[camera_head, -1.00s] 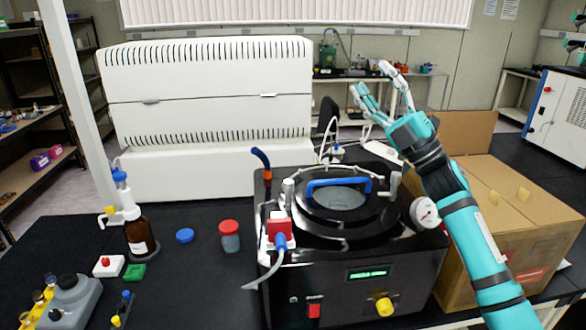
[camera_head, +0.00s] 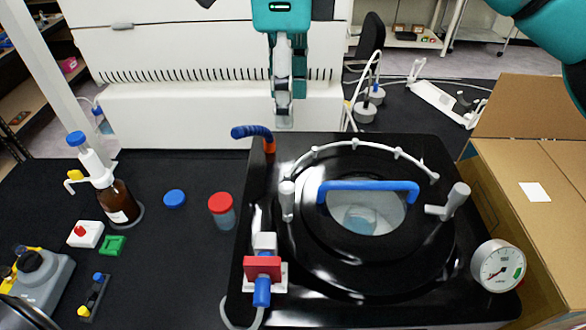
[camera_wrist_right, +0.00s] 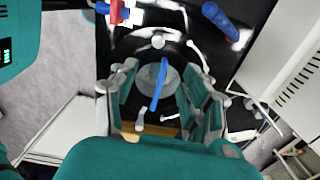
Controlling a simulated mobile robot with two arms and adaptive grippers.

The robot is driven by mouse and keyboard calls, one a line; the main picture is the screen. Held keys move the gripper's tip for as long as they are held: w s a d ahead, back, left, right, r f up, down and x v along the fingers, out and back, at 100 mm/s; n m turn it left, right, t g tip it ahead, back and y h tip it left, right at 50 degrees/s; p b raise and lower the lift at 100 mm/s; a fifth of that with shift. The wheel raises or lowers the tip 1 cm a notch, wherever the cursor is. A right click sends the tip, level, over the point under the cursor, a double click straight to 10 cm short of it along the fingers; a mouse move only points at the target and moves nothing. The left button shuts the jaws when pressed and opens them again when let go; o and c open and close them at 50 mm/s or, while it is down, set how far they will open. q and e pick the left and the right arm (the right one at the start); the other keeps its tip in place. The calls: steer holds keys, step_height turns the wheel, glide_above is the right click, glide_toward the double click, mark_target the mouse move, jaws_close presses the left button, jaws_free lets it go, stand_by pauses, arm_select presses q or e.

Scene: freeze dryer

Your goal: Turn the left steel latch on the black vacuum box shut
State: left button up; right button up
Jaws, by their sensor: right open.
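The black vacuum box (camera_head: 400,312) has a round lid with a blue handle (camera_head: 368,186) over a clear window. The left steel latch (camera_head: 288,201) is an upright grey post at the lid's left edge; it also shows in the right wrist view (camera_wrist_right: 158,42). The right latch (camera_head: 450,202) has a grey arm pointing left. My left gripper is not seen.
A gauge (camera_head: 497,266) and cardboard box (camera_head: 540,205) are right. A red-capped jar (camera_head: 222,211) and bottle (camera_head: 118,203) are left. A white machine (camera_head: 180,130) stands behind.

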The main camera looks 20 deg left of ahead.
glide_above(287, 187)
step_height(287, 187, down, 5)
step_height(287, 187, down, 10)
steer(key=p, duration=0.3)
steer(key=shift+r, duration=0.2)
steer(key=shift+f+p, duration=0.3)
steer(key=shift+f, duration=0.1)
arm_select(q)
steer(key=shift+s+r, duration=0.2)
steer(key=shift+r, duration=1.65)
arm_select(e)
steer(key=shift+f, duration=0.45)
steer(key=shift+c, duration=0.3)
jaws_close()
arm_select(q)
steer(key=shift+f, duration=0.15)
